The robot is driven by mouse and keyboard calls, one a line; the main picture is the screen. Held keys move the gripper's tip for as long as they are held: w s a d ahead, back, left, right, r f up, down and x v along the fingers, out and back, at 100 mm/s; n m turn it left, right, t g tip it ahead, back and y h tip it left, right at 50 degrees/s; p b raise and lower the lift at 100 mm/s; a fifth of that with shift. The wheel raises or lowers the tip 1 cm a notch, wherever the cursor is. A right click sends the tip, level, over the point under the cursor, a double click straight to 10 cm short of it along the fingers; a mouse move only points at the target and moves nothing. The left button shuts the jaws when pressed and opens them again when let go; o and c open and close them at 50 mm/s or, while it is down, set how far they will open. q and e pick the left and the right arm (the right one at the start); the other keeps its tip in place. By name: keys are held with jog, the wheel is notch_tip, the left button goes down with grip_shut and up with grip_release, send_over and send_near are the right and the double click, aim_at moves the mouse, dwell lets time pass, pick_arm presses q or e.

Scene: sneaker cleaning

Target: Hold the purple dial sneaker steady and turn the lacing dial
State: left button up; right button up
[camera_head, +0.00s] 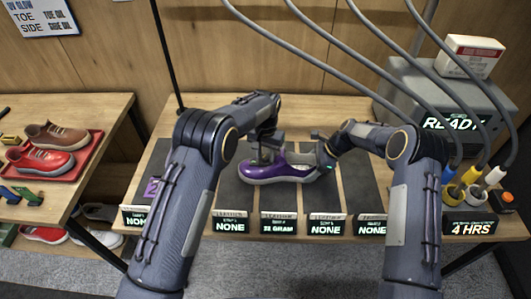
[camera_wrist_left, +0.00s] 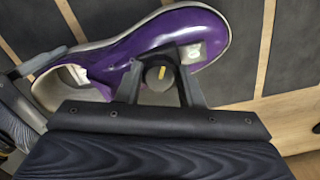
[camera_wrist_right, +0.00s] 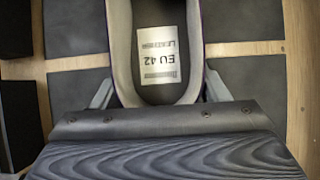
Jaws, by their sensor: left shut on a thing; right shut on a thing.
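The purple dial sneaker (camera_head: 285,173) lies sole down on the dark mats of the table, toe to the left in the head view. The dark round lacing dial (camera_wrist_left: 160,74), with a yellow mark, sits on its upper in the left wrist view. My left gripper (camera_head: 263,155) comes from above, its fingers on either side of the dial and shut on it. My right gripper (camera_head: 326,158) is shut on the heel end; in the right wrist view its fingers flank the heel collar. The insole label reading EU 42 (camera_wrist_right: 160,55) shows there. The dial is mostly hidden in the head view.
Black label stands (camera_head: 278,223) line the table's front edge. A grey machine reading READY (camera_head: 445,110) stands at the right, with cables hanging above. A side table at left holds a red tray (camera_head: 78,172) with shoes. Mats beside the sneaker are bare.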

aim_at(265, 155)
pick_arm(q)
jog(key=n, duration=0.5)
jog(key=shift+n, duration=0.3)
dwell(0.4)
jog(key=o, duration=1)
pick_arm(e)
jog(key=shift+s, duration=0.1)
pick_arm(q)
notch_tip(265, 155, up, 8)
jog(key=shift+a+r, duration=0.1)
